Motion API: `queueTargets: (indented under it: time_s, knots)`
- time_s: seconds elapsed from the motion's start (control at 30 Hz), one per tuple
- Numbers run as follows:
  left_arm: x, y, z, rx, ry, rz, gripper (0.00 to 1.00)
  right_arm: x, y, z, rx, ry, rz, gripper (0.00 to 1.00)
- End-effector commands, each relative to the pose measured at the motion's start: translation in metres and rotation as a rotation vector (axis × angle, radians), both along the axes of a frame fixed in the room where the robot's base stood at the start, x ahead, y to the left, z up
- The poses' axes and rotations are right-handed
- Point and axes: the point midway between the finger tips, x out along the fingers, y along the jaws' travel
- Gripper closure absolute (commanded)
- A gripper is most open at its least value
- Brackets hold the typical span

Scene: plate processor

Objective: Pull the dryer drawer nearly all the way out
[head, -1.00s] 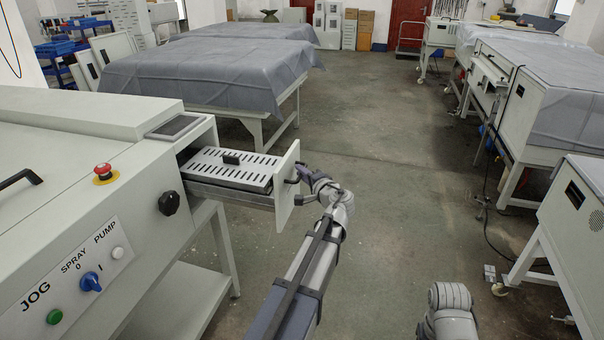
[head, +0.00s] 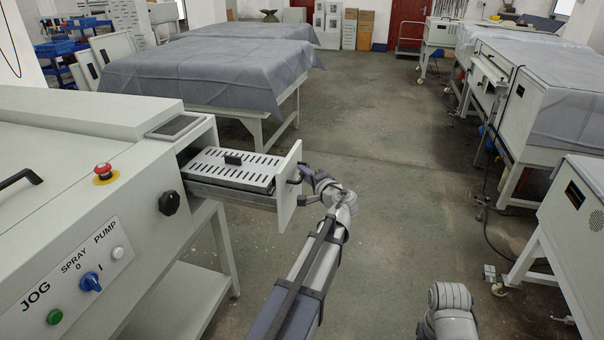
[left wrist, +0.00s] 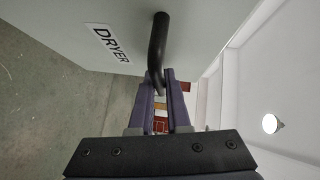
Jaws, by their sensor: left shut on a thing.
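The dryer drawer (head: 232,170) sticks well out of the right end of the light grey machine. Its slotted light tray top with a small black block shows in the head view. The drawer's front panel (head: 288,190) carries a dark bar handle. In the left wrist view the panel bears a "DRYER" label (left wrist: 111,44), and the black curved handle (left wrist: 156,45) runs down between the fingers. My left gripper (left wrist: 162,90) is shut on the handle; in the head view it (head: 303,176) is at the panel's outer face. My right gripper is outside the head view; only part of my right arm shows.
The machine (head: 80,180) has a black knob (head: 169,202), a red stop button (head: 103,172) and a control panel on its front. Cloth-covered tables (head: 210,75) stand behind. Open floor (head: 400,180) lies right of the drawer. More machines (head: 575,240) stand at the far right.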

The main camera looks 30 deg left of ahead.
Motion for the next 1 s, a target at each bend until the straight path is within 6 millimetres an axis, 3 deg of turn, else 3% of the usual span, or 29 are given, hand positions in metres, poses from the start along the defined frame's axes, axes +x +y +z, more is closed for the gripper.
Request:
queueTargets:
  time_s: [0.2, 0.4, 0.8, 0.83, 1.0]
  knots:
    - [0.016, -0.059, -0.001, -0.004, 0.000, -0.007, 1.00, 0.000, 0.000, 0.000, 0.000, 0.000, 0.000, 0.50]
    - [0.023, -0.093, -0.001, -0.003, 0.000, -0.005, 1.00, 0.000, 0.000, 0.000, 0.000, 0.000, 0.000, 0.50]
    - [0.023, -0.099, -0.001, -0.003, -0.001, 0.000, 1.00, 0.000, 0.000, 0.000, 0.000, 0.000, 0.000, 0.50]
    - [0.023, -0.099, -0.001, -0.003, -0.001, 0.000, 0.82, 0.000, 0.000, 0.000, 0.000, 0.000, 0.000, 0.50]
    - [0.023, -0.099, 0.000, -0.002, 0.000, 0.000, 0.63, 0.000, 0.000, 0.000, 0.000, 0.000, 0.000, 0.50]
